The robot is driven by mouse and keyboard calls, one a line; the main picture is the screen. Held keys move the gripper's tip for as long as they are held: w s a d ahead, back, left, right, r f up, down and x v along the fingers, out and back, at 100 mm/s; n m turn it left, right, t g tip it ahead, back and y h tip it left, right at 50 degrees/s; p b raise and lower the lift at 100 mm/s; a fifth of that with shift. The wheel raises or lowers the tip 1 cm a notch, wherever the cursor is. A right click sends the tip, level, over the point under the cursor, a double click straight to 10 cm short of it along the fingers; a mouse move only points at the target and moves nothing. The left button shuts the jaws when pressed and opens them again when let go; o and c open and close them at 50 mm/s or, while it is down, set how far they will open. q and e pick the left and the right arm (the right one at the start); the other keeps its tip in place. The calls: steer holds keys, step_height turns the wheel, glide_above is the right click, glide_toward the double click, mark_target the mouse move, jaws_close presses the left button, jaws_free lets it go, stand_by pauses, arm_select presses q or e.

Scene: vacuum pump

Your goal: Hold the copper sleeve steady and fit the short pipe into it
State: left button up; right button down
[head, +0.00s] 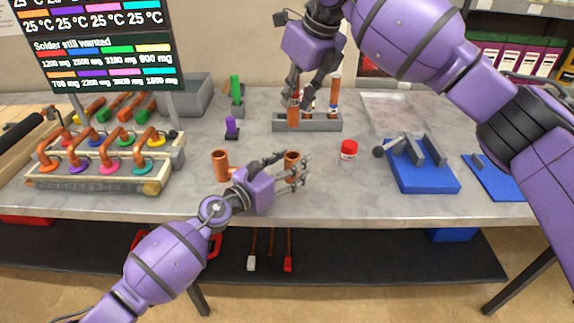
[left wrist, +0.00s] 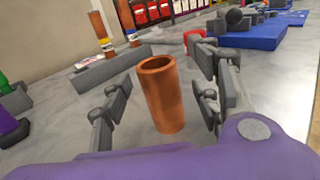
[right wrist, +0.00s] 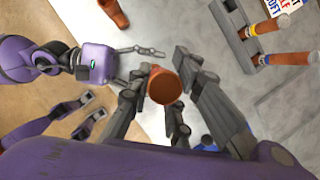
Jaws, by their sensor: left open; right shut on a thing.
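A copper sleeve (head: 291,158) stands upright on the grey table, between the fingers of my left gripper (head: 288,171). In the left wrist view the sleeve (left wrist: 164,97) has an open top. The left fingers are open, one on each side of it, with gaps showing. My right gripper (head: 301,96) is shut on a copper pipe (head: 294,110), held upright in front of the grey rack and farther back than the sleeve. In the right wrist view the pipe's round end (right wrist: 163,86) shows between the fingers. The right fingers partly hide the pipe.
A second copper piece (head: 220,165) stands left of my left gripper. The grey rack (head: 322,124) holds banded pipes. A red jar (head: 348,151) and a blue fixture (head: 420,175) stand to the right. A wooden rack (head: 100,177) of bent pipes stands left.

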mark_target(286, 157)
arm_select(q)
steer(key=c, duration=1.4)
steer(key=shift+o, duration=0.2)
arm_select(e)
steer(key=shift+w+f, duration=0.1)
steer(key=shift+f, duration=0.35)
steer(key=shift+f+n+g, duration=0.4)
steer(key=shift+f+n, duration=0.2)
steer(key=shift+n, duration=0.3)
steer(key=n, duration=0.1)
steer(key=f+n+y, duration=0.1)
steer(key=shift+n+g, duration=0.3)
steer(key=shift+g, duration=0.1)
steer(key=shift+n+g, duration=0.3)
steer(key=shift+n, duration=0.6)
steer(key=shift+f, duration=0.4)
step_height(286, 157, down, 9)
steer(key=shift+d+f, duration=0.1)
steer(key=shift+f, duration=0.05)
